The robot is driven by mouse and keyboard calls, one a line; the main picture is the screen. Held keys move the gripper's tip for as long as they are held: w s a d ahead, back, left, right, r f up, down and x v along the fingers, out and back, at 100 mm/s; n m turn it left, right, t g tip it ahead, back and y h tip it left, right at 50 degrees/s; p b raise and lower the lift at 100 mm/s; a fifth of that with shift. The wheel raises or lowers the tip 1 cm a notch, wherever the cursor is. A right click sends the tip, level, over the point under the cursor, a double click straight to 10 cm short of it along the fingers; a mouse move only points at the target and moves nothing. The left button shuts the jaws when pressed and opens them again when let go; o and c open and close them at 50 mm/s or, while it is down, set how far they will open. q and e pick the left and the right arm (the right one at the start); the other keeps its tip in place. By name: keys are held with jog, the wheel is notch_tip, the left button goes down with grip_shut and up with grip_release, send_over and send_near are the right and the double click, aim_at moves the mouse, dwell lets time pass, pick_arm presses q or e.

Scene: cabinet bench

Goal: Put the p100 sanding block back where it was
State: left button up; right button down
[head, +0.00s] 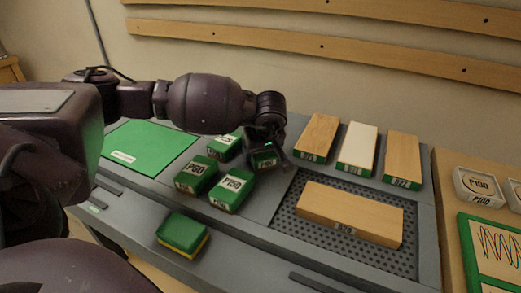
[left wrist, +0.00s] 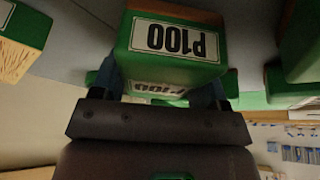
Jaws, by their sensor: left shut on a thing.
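My left gripper (head: 268,150) is shut on the P100 sanding block (left wrist: 175,45), a green block with white labels that fills the upper middle of the left wrist view. In the head view the held block (head: 263,160) is dark and partly hidden by the gripper. It is at the back right of a group of green blocks: the P60 block (head: 196,174), the P150 block (head: 231,190) and one with an unclear label (head: 224,147). I cannot tell whether the held block touches the bench. My right gripper is not in view.
A green mat (head: 150,148) lies at left. A green and yellow block (head: 184,233) sits near the front edge. A wooden block (head: 350,212) lies on the perforated panel (head: 310,245), with several wooden blocks behind. Small labelled boxes (head: 478,187) stand at far right.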

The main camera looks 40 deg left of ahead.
pick_arm(q)
jog(key=shift+f, duration=0.15)
jog(key=o, duration=0.9)
jog(key=shift+r, duration=0.4)
jog(key=p+v, duration=0.2)
jog(key=v, duration=0.8)
jog(key=shift+v, duration=0.75)
jog(key=shift+r, duration=0.1)
